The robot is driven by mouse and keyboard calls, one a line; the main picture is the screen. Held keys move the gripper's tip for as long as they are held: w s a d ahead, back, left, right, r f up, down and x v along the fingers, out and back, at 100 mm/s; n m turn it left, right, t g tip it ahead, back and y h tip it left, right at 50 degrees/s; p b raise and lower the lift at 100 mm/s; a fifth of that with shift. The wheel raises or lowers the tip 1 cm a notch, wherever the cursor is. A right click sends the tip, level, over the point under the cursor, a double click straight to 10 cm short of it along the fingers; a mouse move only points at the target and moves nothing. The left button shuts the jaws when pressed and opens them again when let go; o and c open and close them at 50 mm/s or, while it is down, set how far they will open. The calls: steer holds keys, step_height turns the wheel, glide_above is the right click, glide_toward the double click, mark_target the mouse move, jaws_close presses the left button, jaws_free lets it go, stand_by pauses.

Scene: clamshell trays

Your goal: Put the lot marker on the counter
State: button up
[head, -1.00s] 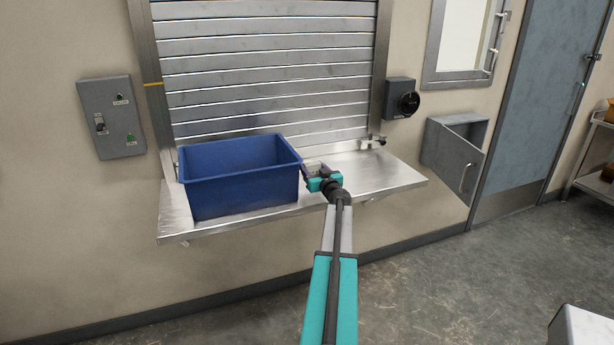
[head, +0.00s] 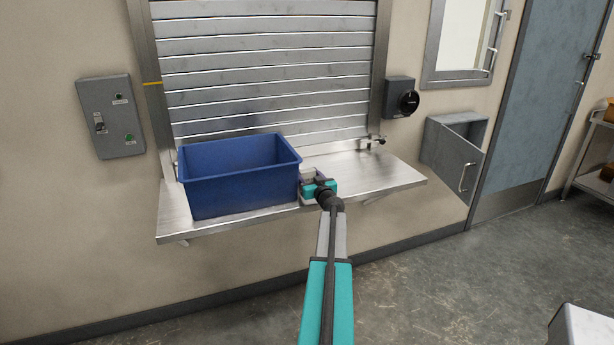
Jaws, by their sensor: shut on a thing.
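The counter (head: 385,175) is a steel shelf below a closed roller shutter. My gripper (head: 304,183) is low over the counter, close beside the right wall of a blue bin (head: 240,190). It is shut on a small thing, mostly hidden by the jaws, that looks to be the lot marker. A pale patch shows at the jaws, but its shape is unclear. I cannot tell whether the held thing touches the counter or the bin.
The blue bin stands upright on the counter's left part; its inside shows no contents. The counter to the right of my gripper is clear. A grey control box (head: 112,118) is on the left wall. A wall-mounted metal bin (head: 450,158) is right of the counter.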

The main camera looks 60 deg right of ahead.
steer(key=shift+f, duration=0.1)
steer(key=o, duration=0.8)
steer(key=shift+s+a, duration=0.1)
steer(key=shift+b+v, duration=0.5)
steer(key=shift+v, duration=5.4)
